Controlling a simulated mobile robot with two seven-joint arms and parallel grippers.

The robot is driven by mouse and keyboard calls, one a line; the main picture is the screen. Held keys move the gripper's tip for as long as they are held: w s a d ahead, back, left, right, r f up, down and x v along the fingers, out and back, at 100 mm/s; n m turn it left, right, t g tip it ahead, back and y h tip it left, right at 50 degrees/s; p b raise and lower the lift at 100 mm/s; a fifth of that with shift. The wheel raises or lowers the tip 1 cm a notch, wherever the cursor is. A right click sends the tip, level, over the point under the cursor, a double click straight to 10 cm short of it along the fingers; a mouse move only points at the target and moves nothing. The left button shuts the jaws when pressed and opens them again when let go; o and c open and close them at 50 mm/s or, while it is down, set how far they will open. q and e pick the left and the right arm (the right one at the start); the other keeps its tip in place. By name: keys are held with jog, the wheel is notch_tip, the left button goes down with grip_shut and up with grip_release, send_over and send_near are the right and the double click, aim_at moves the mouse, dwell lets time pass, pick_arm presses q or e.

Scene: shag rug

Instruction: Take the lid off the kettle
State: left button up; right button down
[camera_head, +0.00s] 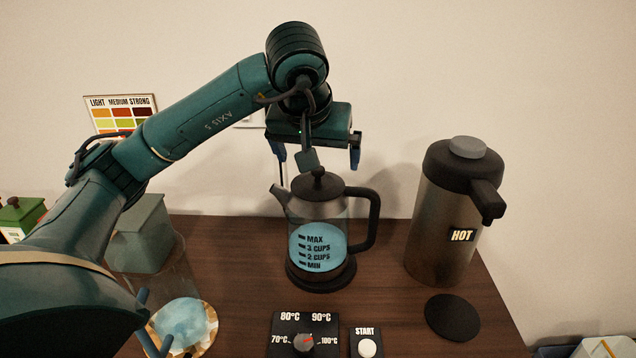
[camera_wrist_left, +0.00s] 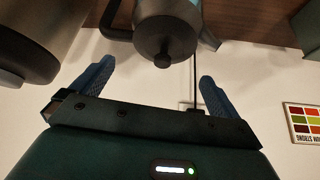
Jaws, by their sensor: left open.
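The kettle (camera_head: 322,240) is clear, with blue liquid, a dark handle on the right and a spout on the left. It stands upright on a round black base (camera_head: 320,275). Its dark lid (camera_head: 318,188) with a round knob is on top. In the left wrist view the kettle's lid knob (camera_wrist_left: 162,60) shows between and beyond the fingers. My left gripper (camera_head: 318,160) is open and empty, above and seemingly behind the lid, its blue fingers apart. It also shows in the left wrist view (camera_wrist_left: 157,75). My right gripper is not in view.
A steel flask marked HOT (camera_head: 440,235) stands to the right, with a black round pad (camera_head: 452,317) before it. A temperature dial (camera_head: 304,343) and START button (camera_head: 367,347) are in front. A clear container (camera_head: 150,275) is at left. The wall is close behind.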

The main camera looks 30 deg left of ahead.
aim_at(318, 170)
pick_arm(q)
jog(key=shift+p+x, duration=0.45)
jog(key=shift+x, duration=2.25)
jog(key=shift+s+a, duration=0.1)
jog(key=shift+a, duration=0.05)
jog(key=shift+c, duration=0.6)
jog(key=c, duration=0.6)
jog(key=shift+c, duration=0.2)
